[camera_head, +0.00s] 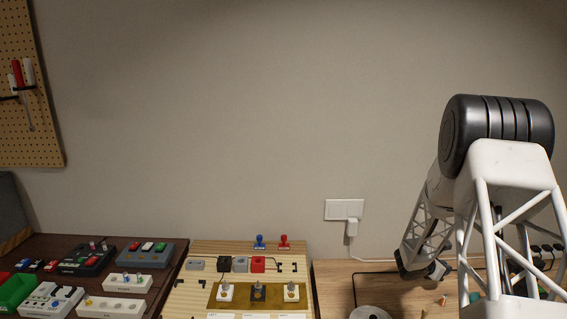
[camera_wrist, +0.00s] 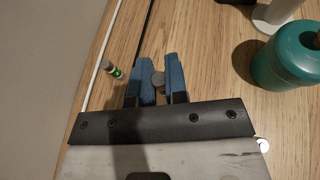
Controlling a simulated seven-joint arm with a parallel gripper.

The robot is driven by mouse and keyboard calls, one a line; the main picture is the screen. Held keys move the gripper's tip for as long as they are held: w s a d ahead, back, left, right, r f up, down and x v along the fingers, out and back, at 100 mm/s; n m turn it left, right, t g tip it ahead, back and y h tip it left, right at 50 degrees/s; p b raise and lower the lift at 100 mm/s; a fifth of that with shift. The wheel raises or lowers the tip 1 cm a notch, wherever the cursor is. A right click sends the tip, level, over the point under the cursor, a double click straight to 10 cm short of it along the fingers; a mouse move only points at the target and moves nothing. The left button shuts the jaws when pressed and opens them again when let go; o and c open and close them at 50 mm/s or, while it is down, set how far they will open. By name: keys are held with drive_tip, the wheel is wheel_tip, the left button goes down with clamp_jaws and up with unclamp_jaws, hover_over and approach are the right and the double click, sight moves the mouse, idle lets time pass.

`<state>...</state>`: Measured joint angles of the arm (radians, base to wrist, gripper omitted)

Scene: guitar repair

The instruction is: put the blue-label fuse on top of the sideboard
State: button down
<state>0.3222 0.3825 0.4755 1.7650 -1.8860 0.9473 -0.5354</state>
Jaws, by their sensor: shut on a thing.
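The fingers are over a light wood surface (camera_wrist: 200,60). A green-banded small cylinder (camera_wrist: 114,72) stands on that wood, left of the fingers and apart from them. In the head view my arm is at the right, and I cannot make out the fingertips or the held cylinder. I cannot tell which surface is the sideboard.
A teal canister (camera_wrist: 285,62) stands right of the gripper. A pale cable (camera_wrist: 104,40) and a dark strip run on the left, near the wall. In the head view, a wooden board (camera_head: 183,298) with blocks is in the middle, and a dark table (camera_head: 50,249) with several devices is left.

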drive_tip(key=shift+f, duration=1.45)
wheel_tip(320, 180, up, 10)
drive_tip(key=shift+f, duration=0.1)
wheel_tip(320, 180, down, 10)
drive_tip(key=shift+r, duration=0.1)
drive_tip(key=shift+f+v, duration=0.2)
drive_tip(key=shift+v, duration=3.7)
drive_tip(key=shift+a+r, duration=0.1)
drive_tip(key=s+a+r+n+t+y, duration=0.1)
drive_tip(key=s+a+r+n+t, duration=0.1)
drive_tip(key=a+r, duration=0.4)
drive_tip(key=shift+a+r, duration=0.4)
drive_tip(key=shift+r, duration=0.25)
